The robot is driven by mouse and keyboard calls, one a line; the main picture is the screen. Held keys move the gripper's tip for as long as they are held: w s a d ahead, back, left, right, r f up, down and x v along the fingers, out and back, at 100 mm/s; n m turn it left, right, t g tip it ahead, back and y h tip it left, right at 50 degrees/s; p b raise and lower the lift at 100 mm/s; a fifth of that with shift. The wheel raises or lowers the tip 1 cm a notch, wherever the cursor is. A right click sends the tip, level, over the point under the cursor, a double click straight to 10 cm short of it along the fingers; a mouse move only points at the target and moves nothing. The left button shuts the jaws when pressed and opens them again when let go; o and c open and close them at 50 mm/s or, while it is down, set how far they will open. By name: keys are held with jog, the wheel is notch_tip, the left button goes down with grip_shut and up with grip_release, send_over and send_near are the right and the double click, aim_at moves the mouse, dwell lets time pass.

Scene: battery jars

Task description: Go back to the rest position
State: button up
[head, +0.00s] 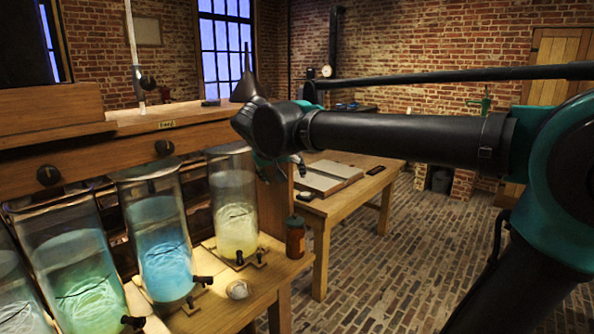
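My black and teal arm crosses the picture from the right, and its wrist bends at the centre. A small part of my gripper (299,164) shows just below the arm, above the near edge of the side table. Its fingers are too small and partly hidden to tell open from shut. I see nothing clearly held. Glass jars stand in a row at the left: one with green liquid (85,282), one with blue liquid (165,255), and one with pale yellow liquid (235,218). Another jar (14,295) is cut off by the left edge.
A side table (350,195) holds an open book (328,176) and a dark flat object (376,170). The brick floor (400,265) is clear at the right.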

jog(key=s+d+f+g, duration=0.1)
jog(key=s+d+f, duration=0.2)
jog(key=d+f, duration=0.4)
jog(key=s+d+f+g+y, duration=0.1)
jog(key=s+d+f, duration=0.4)
jog(key=f, duration=0.4)
jog(key=s+d+f+g, duration=0.2)
jog(key=d+f, duration=0.5)
jog(key=f, duration=0.2)
jog(key=s+d+f+y, duration=0.1)
jog(key=s+d+f, duration=0.2)
jog(key=s+f, duration=0.4)
jog(key=shift+s+d, duration=0.3)
